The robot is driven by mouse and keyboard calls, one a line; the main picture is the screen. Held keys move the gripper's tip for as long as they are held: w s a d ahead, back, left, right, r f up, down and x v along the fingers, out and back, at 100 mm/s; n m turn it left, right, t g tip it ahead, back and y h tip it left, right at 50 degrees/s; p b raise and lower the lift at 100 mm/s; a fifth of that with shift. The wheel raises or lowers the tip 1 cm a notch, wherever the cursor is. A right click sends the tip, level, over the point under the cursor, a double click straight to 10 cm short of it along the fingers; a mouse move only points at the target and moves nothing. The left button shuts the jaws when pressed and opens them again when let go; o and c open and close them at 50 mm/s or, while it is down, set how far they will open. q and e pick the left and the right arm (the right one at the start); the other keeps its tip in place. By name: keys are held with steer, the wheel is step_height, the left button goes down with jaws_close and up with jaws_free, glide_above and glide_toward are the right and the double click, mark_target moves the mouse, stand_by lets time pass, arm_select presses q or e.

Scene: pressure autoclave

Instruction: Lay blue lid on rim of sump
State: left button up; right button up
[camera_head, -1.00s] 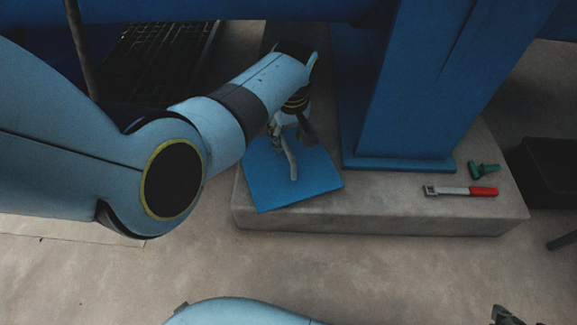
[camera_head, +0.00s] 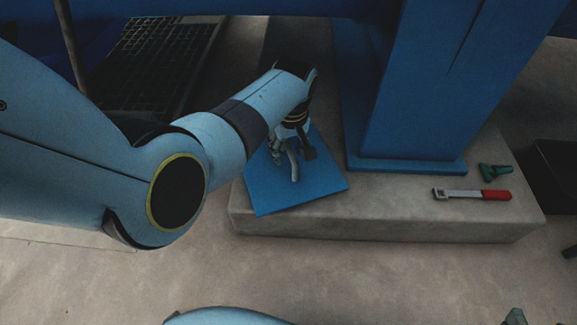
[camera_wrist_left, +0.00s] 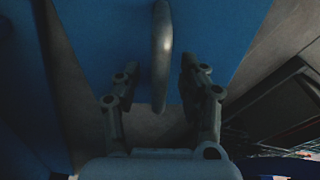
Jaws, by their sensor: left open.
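The blue lid (camera_head: 310,185) lies on the concrete plinth, its near corner reaching past the plinth's front edge. A pale metal handle (camera_head: 294,168) stands on its top. My left gripper (camera_head: 292,155) is open at the handle. In the left wrist view the handle (camera_wrist_left: 161,50) rises between the two spread fingers (camera_wrist_left: 158,85), and I see a gap on both sides. The blue lid (camera_wrist_left: 215,35) fills the background there. Part of what seems my right gripper (camera_head: 516,317) shows at the bottom right edge; its jaws are not readable. I cannot identify the sump's rim for certain.
A blue column (camera_head: 415,90) stands on the plinth (camera_head: 380,218) right of the lid. A red-handled tool (camera_head: 475,194) and a green fitting (camera_head: 494,172) lie at the plinth's right. A dark grating (camera_head: 160,60) is at upper left, a dark bin (camera_head: 555,175) at far right.

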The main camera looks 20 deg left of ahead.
arm_select(q)
steer(key=shift+f, duration=0.3)
stand_by(0.6)
jaws_close()
steer(key=shift+w, duration=0.15)
stand_by(0.5)
